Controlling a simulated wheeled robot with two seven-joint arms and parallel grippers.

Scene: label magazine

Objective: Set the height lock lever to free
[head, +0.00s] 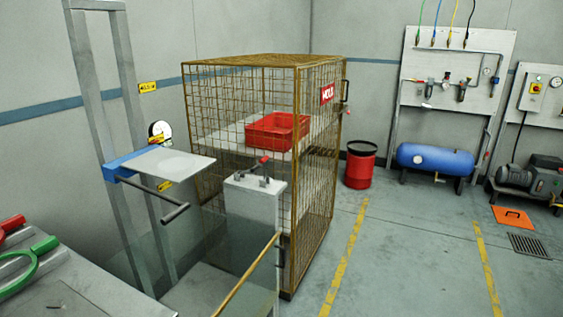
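A blue carriage (119,166) with a flat grey plate (168,162) sits on a tall grey two-post frame (84,75) at the left. A dark-gripped bar (175,213) sticks out below the plate. A small lever with a red grip (264,160) sits on top of a pale pedestal (252,215) in front of the mesh cage. I cannot tell which of these is the height lock lever, and no free or locked marking is readable. Neither of my grippers shows in the head view.
A brown mesh cage (316,160) holds a red crate (277,131). A grey bench (55,285) with green (30,265) and red handles is at lower left. A red bin (360,168) and a blue tank (435,159) stand behind. The floor right of the cage is mostly clear.

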